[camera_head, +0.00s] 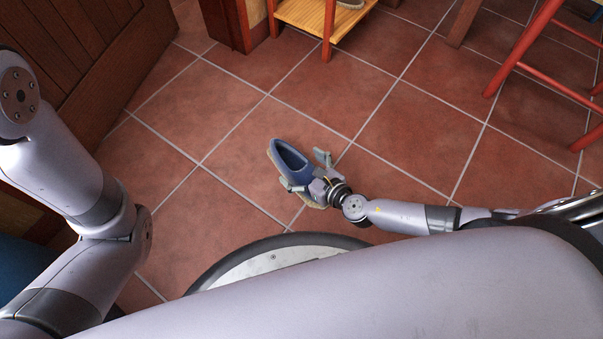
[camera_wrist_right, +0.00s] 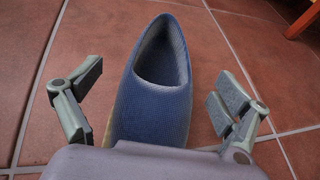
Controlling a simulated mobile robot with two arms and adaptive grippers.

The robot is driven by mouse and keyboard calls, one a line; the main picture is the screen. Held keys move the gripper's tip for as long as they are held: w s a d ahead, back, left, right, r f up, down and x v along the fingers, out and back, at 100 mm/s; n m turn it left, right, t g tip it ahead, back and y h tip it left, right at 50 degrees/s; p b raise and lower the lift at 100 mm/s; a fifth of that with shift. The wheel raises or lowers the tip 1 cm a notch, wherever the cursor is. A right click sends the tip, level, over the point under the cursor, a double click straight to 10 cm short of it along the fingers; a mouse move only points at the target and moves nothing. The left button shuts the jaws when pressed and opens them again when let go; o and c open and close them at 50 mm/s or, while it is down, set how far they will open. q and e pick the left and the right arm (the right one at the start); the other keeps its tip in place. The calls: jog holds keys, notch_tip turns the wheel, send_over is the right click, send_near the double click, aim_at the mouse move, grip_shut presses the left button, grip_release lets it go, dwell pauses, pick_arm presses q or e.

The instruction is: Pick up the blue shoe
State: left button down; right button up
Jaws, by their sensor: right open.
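The blue shoe (camera_head: 289,160) lies on the tiled floor in the middle of the head view, in front of my base. In the right wrist view the shoe (camera_wrist_right: 150,105) points away from the gripper, with its dark opening at the far part. My right gripper (camera_head: 307,172) is open at the near end of the shoe. In the right wrist view its fingers (camera_wrist_right: 155,100) stand wide, one on each side of the shoe, with gaps between. The near end of the shoe is hidden by the gripper body. My left arm shows at the left, but its gripper is out of view.
A wooden door (camera_head: 85,55) stands at the upper left. A low wooden shelf (camera_head: 318,15) is at the top centre, and red chair or stool legs (camera_head: 545,85) stand at the right. The tiled floor (camera_head: 400,110) around the shoe is clear.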

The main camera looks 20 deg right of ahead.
jog(key=shift+c, duration=0.3)
jog(key=c, duration=1.3)
